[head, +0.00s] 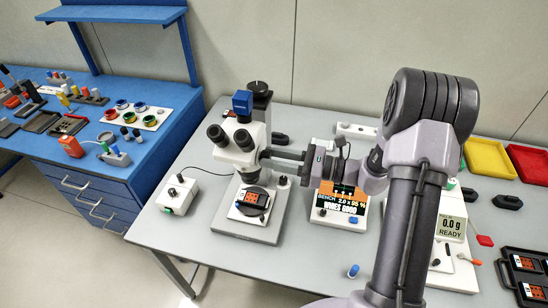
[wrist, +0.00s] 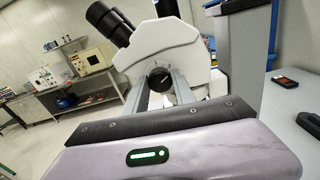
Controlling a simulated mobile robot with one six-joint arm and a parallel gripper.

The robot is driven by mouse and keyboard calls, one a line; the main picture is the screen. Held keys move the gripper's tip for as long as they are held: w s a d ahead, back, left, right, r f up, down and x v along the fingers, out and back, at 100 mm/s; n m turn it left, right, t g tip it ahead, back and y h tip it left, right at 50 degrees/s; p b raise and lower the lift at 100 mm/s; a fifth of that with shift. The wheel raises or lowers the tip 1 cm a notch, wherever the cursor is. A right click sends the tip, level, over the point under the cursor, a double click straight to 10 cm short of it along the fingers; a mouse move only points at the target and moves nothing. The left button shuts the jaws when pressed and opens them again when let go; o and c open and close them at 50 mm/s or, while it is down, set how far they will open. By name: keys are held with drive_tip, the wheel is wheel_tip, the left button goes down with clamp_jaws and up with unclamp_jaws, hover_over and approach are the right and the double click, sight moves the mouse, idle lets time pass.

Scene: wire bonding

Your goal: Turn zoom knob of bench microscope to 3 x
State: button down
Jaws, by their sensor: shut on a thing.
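The bench microscope (head: 240,150) is white with dark eyepieces and stands on a grey base at the middle left of the bench. Its dark round zoom knob (wrist: 160,77) has a light pointer mark and sits on the side of the white head in the wrist view. My gripper (head: 266,154) reaches in from the right, its two fingers at the knob's side of the head. In the wrist view the fingers (wrist: 166,82) lie on either side of the knob, shut on it. The display (head: 340,203) reads 2.0 x and 95 %.
A board with an orange chip (head: 252,201) lies on the microscope stage. A small white control box (head: 178,193) stands left of the base. Yellow and red trays (head: 488,158) stand at the far right.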

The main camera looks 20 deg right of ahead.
drive_tip(key=shift+r+m+p, duration=0.1)
drive_tip(key=shift+m+p, duration=0.2)
drive_tip(key=shift+p, duration=0.1)
drive_tip(key=shift+r+m+p, duration=0.1)
drive_tip(key=shift+m+p, duration=0.55)
drive_tip(key=shift+m, duration=0.05)
drive_tip(key=m+p, duration=0.5)
drive_tip(key=m, duration=0.2)
drive_tip(key=shift+m+p, duration=0.3)
drive_tip(key=shift+p, duration=0.1)
drive_tip(key=shift+m+p, duration=0.55)
drive_tip(key=shift+m, duration=0.45)
drive_tip(key=shift+f, duration=0.2)
drive_tip(key=c, duration=1)
unclamp_jaws()
drive_tip(key=shift+c, duration=0.2)
